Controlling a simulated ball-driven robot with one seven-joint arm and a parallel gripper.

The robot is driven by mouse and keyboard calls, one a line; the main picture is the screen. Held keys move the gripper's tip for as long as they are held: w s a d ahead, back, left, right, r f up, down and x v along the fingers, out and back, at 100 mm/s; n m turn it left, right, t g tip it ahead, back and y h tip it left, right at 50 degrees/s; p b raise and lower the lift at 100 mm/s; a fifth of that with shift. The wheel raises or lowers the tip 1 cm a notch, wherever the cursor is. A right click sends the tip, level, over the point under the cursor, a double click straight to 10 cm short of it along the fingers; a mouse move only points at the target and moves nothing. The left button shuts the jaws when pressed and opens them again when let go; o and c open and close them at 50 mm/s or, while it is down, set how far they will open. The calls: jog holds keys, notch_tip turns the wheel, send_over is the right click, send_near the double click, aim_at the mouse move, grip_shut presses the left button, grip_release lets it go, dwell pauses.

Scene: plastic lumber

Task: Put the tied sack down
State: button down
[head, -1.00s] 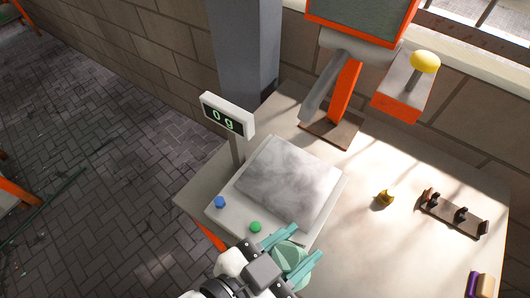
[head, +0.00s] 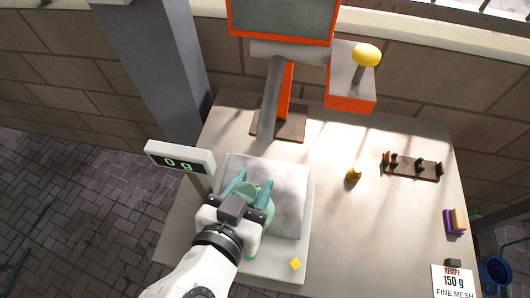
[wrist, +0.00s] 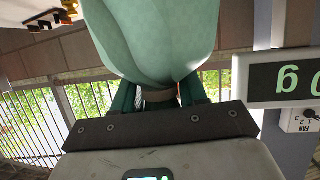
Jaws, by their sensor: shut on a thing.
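The tied sack (head: 262,208) is pale green and rounded. My gripper (head: 251,187), with teal fingers, is shut on it. In the head view the sack is over the left part of the scale's grey plate (head: 286,185), partly hidden by my gripper and wrist. The scale's display (head: 180,158) reads 0 g. In the wrist view the sack (wrist: 155,35) fills the top middle, with its narrow tied neck (wrist: 158,95) between the fingers. The display (wrist: 290,78) shows at the right edge there.
An orange-framed machine with a yellow knob (head: 366,55) stands at the back. The table (head: 355,225) is clear between.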

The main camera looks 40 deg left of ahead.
jog(key=r+p+x, duration=0.1)
jog(key=p+x, duration=0.1)
jog(key=x, duration=0.5)
jog(key=shift+w, duration=0.4)
jog(key=shift+a, duration=0.1)
jog(key=c, duration=0.6)
grip_release()
jog(key=shift+f, duration=0.1)
